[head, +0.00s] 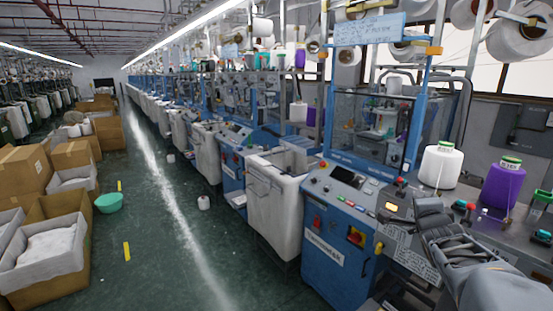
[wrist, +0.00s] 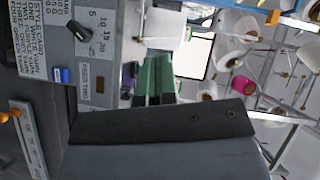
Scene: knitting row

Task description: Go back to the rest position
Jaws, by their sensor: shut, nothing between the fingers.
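My gripper (head: 430,212) is at the lower right of the head view, in front of the control panel of the nearest blue knitting machine (head: 335,258). My dark arm reaches in behind it from the bottom right corner. In the wrist view my gripper (wrist: 154,80) shows as two narrow green fingers close together above a dark bar. It is shut and holds nothing. The fingertips are too small to make out in the head view.
A white yarn cone (head: 440,167) and a purple cone (head: 502,186) stand on the machine top close to my gripper. A grey fabric bin (head: 275,215) stands left of the machine. Cardboard boxes (head: 45,265) and a green basin (head: 108,203) line the aisle's left side. The aisle floor (head: 165,240) is mostly clear.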

